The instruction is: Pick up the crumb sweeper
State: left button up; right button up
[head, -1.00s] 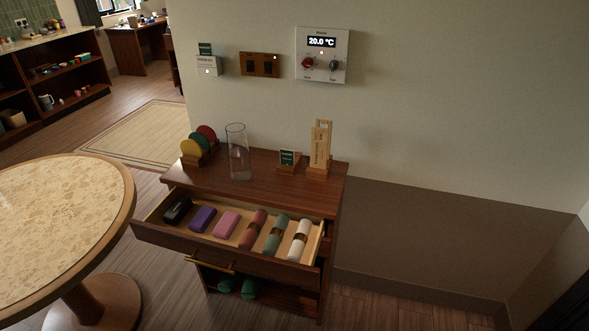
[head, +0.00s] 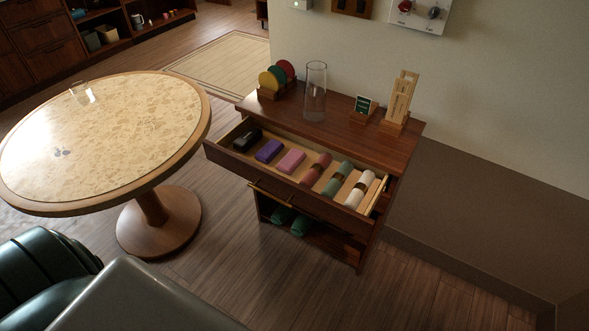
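The open top drawer (head: 225,158) of a wooden cabinet holds a row of items. At its left end lies a small black object (head: 246,140), which looks like the crumb sweeper. To its right are a purple block (head: 269,151), a pink block (head: 291,161), and rolled cloths in dusty red (head: 316,168), green (head: 338,179) and white (head: 359,190). Neither of my grippers is in view.
The cabinet top (head: 345,135) bears coasters (head: 278,76), a glass vase (head: 315,92), a small sign (head: 364,108) and a wooden stand (head: 401,100). A round table (head: 100,135) stands left. A dark green padded seat (head: 40,270) is at the lower left. Floor before the cabinet is clear.

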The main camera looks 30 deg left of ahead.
aim_at(243, 142)
jog(key=u, duration=1.25)
